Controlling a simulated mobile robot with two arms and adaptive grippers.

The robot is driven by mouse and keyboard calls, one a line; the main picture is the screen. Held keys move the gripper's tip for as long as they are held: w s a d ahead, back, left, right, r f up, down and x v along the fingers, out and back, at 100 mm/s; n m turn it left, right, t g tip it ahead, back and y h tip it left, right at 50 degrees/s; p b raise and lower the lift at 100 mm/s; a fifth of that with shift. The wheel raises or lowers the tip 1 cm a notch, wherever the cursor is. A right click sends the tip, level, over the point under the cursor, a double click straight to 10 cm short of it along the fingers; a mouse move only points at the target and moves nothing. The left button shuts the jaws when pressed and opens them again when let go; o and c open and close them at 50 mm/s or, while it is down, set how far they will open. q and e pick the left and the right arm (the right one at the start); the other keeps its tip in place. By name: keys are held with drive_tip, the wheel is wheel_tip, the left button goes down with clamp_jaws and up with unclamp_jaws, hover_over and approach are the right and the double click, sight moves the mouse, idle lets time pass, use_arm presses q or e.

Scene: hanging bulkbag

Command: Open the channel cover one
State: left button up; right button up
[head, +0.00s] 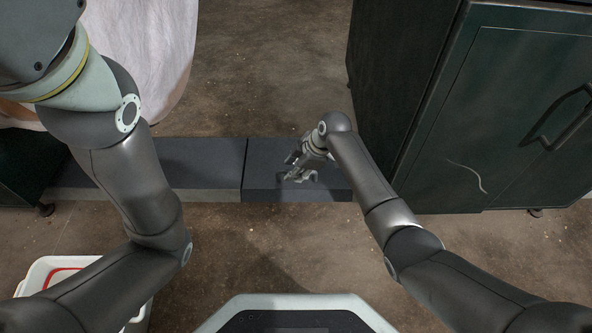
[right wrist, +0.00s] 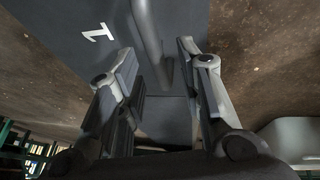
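The channel cover one (head: 262,180) is a dark grey slab set in the floor strip beside the right-hand cabinet. In the right wrist view its surface (right wrist: 70,28) bears a white "1", and a grey bar handle (right wrist: 146,30) rises from it. My right gripper (head: 300,174) is over this cover. In the right wrist view the right gripper (right wrist: 156,55) has its fingers apart, one on each side of the handle, with gaps visible. My left arm reaches out of the top left of the head view, and its gripper is out of sight.
Another dark cover (head: 205,160) adjoins on the left. A dark green cabinet (head: 500,110) with a handle stands close on the right. A white bulk bag (head: 160,50) hangs at upper left. A white tray (head: 38,275) with red inside sits at lower left. Brown floor lies open in front.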

drive_tip(key=shift+c, duration=0.4)
clamp_jaws()
